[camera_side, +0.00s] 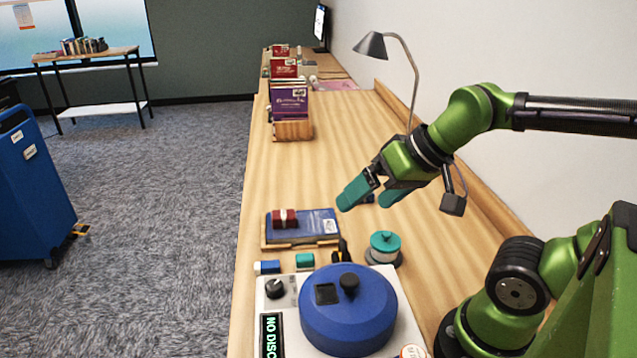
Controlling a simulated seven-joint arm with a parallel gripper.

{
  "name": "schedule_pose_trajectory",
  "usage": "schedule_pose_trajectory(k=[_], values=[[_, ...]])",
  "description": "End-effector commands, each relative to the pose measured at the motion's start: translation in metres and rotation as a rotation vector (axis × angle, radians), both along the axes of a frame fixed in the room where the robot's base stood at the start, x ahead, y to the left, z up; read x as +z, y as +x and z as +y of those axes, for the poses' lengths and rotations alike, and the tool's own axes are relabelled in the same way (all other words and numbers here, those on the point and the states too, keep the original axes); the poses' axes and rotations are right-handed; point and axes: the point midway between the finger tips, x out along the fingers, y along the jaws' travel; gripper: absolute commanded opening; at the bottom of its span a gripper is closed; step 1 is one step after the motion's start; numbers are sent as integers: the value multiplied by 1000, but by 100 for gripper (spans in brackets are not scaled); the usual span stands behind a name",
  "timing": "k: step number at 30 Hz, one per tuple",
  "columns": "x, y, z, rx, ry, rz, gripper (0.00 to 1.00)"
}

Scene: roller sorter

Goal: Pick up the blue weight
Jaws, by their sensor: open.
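A small dark blue thing (369,199) shows between and behind the fingertips. It is mostly hidden and may be the blue weight; I cannot tell whether the fingers touch it. A teal knobbed weight (385,242) sits on a grey round base in front of the gripper.
A machine with a round blue lid (348,312) fills the table's near end. A book holder (292,130) and a lamp (372,45) stand farther back. The table between is clear.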

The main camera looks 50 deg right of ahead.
Motion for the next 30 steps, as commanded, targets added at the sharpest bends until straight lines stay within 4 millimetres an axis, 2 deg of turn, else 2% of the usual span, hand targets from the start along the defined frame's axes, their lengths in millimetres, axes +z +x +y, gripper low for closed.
schedule_pose_trajectory(k=[13,17,20,23,26,30], values=[[2,0,1,3,1,-6,96],[-10,5,-8,-33,4,51,96],[-14,24,-25,-90,8,107,96],[-14,54,-51,-157,10,177,96],[-14,86,-85,-216,8,248,96],[-24,125,-139,-291,4,349,96]])
